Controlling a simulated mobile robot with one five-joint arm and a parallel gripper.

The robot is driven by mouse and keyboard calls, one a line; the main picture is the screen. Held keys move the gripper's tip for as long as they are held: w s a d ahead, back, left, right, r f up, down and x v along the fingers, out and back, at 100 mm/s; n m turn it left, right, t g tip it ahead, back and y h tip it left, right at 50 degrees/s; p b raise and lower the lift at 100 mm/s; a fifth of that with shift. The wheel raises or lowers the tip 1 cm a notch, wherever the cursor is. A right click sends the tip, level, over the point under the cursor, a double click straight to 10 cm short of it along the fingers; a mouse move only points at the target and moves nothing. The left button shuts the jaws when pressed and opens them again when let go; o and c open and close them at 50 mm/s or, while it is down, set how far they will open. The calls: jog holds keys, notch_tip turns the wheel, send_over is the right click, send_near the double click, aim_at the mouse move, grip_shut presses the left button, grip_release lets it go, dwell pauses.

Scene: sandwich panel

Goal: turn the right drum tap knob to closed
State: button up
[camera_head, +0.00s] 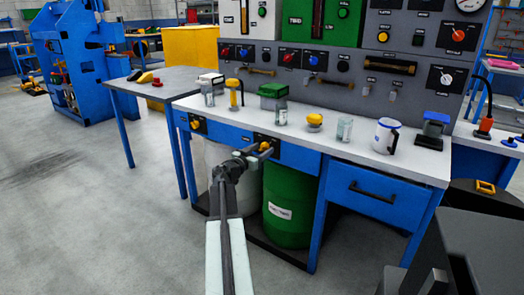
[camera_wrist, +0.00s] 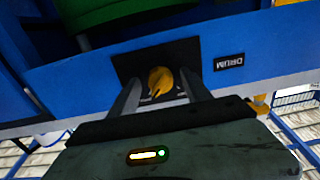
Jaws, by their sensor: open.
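The right drum tap knob is a yellow knob (camera_head: 265,146) on a dark plate on the blue front edge of the white-topped bench (camera_head: 345,155). In the wrist view the yellow knob (camera_wrist: 160,81) sits on its dark plate, with a DRUM label (camera_wrist: 229,62) beside it, appearing upside down. My gripper (camera_head: 254,153) is right in front of the knob. In the wrist view my gripper (camera_wrist: 160,92) is open, with one finger on each side of the knob; I cannot tell whether they touch it. The knob's pointer direction is hard to read.
A second yellow knob (camera_head: 195,125) is on the bench front to the left. A green drum (camera_head: 289,205) and a pale drum (camera_head: 220,170) stand below. A mug (camera_head: 386,136) and several small items stand on the bench. Open floor lies to the left.

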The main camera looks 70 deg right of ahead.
jog(key=c, duration=1.2)
jog(key=shift+d, duration=0.2)
grip_shut()
jog(key=shift+a, duration=0.2)
jog(key=n, duration=0.9)
jog(key=shift+s+a, duration=0.1)
jog(key=n, duration=0.4)
jog(key=shift+n, duration=2.5)
